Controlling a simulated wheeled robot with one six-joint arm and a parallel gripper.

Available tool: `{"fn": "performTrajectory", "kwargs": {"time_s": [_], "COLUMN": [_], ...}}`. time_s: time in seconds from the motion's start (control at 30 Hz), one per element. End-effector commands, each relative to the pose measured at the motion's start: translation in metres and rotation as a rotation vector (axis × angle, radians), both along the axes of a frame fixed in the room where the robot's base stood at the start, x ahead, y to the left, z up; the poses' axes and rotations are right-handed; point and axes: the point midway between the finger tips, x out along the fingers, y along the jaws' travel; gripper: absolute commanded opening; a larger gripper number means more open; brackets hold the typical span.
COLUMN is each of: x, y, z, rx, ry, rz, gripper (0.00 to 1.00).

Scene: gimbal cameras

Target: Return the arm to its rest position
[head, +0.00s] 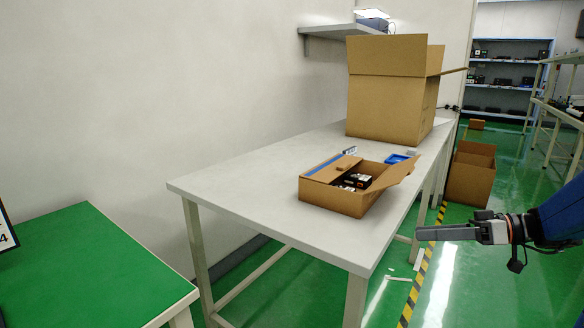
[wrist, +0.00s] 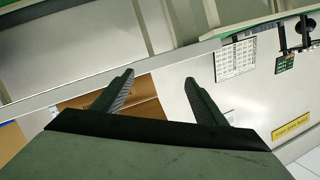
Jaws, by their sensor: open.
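My gripper (head: 447,233) is at the right of the head view, to the right of the white table and over the floor beside it. In the wrist view my gripper (wrist: 160,82) has its two dark fingers spread apart with nothing between them. The arm reaches in from the right edge with a dark blue sleeve-like link that is mine. The gripper points left in the head view and touches nothing that I can see.
A white table (head: 240,200) holds an open small carton (head: 335,197), a blue tray (head: 396,159) and a large open box (head: 385,105). Another open box (head: 470,175) stands on the floor behind. A green table (head: 90,265) is at the left. Green floor is free around my gripper.

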Motion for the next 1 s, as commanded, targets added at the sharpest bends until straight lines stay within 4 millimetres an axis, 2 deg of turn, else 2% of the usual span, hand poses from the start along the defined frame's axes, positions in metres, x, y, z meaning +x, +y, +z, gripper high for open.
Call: {"fn": "performTrajectory", "kwargs": {"time_s": [0.03,0.2,0.4,0.57,0.7,1.0], "x": [-0.013,-0.057,-0.108,-0.143,-0.167,-0.193], "y": [0.021,0.063,0.087,0.089,0.082,0.056], "z": [-0.006,-0.034,-0.065,-0.085,-0.097,-0.103], "rx": [-0.043,-0.206,-0.423,-0.589,-0.712,-0.836], "ry": [0.074,0.327,0.546,0.649,0.683,0.609], "rz": [0.023,0.032,-0.047,-0.171,-0.314,-0.651], "gripper": [0.66,0.66,0.66,0.66,0.66,0.66]}}
